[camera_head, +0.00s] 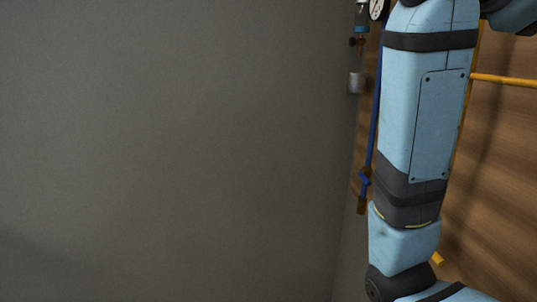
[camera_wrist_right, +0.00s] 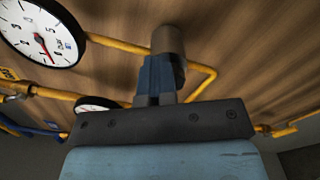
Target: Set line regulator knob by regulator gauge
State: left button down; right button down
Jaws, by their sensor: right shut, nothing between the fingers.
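A round white gauge (camera_wrist_right: 40,32) with a black rim, numbers and a red needle fills the upper left of the right wrist view. The needle points toward the lower right; its exact reading is unclear. My right gripper (camera_wrist_right: 160,68) is shut, with its short blue fingers at the picture's middle. A grey-brown cylinder (camera_wrist_right: 168,42) shows right at the fingertips. I cannot tell whether it is the knob or whether they touch. In the head view a gauge (camera_head: 378,9) and a blue-topped regulator body (camera_head: 361,19) show at the top edge. My left gripper is in neither view.
A second gauge (camera_wrist_right: 95,104) is partly hidden behind my gripper body. Yellow pipes (camera_wrist_right: 120,44) run along the wooden panel (camera_wrist_right: 230,40). A blue pipe (camera_head: 373,125) runs down beside my right arm. A grey wall (camera_head: 180,150) fills the left of the head view.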

jog(key=shift+d+f+b, duration=0.15)
jog(key=shift+f+b, duration=0.15)
jog(key=shift+b, duration=0.1)
jog(key=shift+s+r, duration=0.1)
jog(key=shift+s+a+b, duration=0.2)
jog(key=shift+s+a, duration=0.05)
jog(key=shift+a, duration=1.05)
jog(key=shift+s+a+b, duration=0.15)
jog(key=shift+s+a, duration=0.05)
jog(key=shift+a, duration=1.1)
